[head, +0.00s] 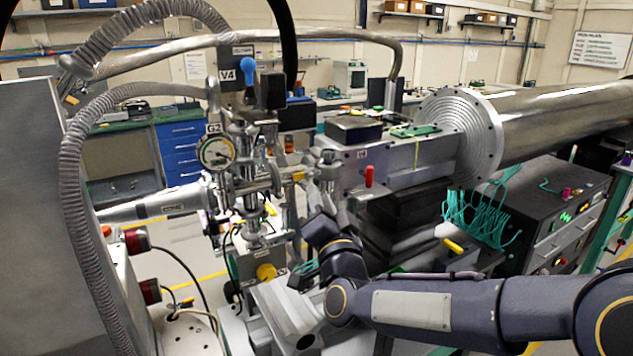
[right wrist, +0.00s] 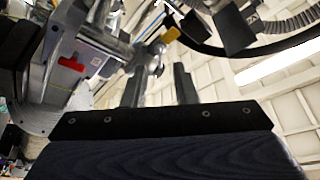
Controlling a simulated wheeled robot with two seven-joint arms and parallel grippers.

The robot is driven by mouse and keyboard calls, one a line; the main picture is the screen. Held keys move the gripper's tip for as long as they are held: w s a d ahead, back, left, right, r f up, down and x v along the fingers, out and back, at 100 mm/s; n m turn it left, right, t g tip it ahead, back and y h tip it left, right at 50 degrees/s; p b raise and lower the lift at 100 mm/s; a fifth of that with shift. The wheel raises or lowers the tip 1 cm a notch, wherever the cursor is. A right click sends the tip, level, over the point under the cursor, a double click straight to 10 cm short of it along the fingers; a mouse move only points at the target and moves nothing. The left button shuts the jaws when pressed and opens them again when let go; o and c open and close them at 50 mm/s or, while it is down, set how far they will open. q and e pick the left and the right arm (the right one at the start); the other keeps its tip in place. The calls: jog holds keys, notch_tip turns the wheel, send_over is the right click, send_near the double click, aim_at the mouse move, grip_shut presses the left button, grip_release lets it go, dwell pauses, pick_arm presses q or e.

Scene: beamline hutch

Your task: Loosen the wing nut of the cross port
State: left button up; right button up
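The metal cross port (head: 253,187) stands left of centre in the head view, with a round gauge (head: 216,152) at its upper left. I cannot make out for sure which small fitting is the wing nut. A small metal fitting (right wrist: 152,57) and a yellow tab (right wrist: 171,34) show beyond the fingertips. My left gripper does not show.
A red handle (head: 369,176) sits on the grey beamline box right of my gripper. A large steel pipe (head: 565,110) runs to the right. A ribbed hose (head: 80,200) hangs at the left.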

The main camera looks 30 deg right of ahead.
aim_at(314, 181)
jog(key=p+x, duration=0.1)
jog(key=x, duration=0.3)
jog(key=shift+w, duration=0.1)
grip_shut()
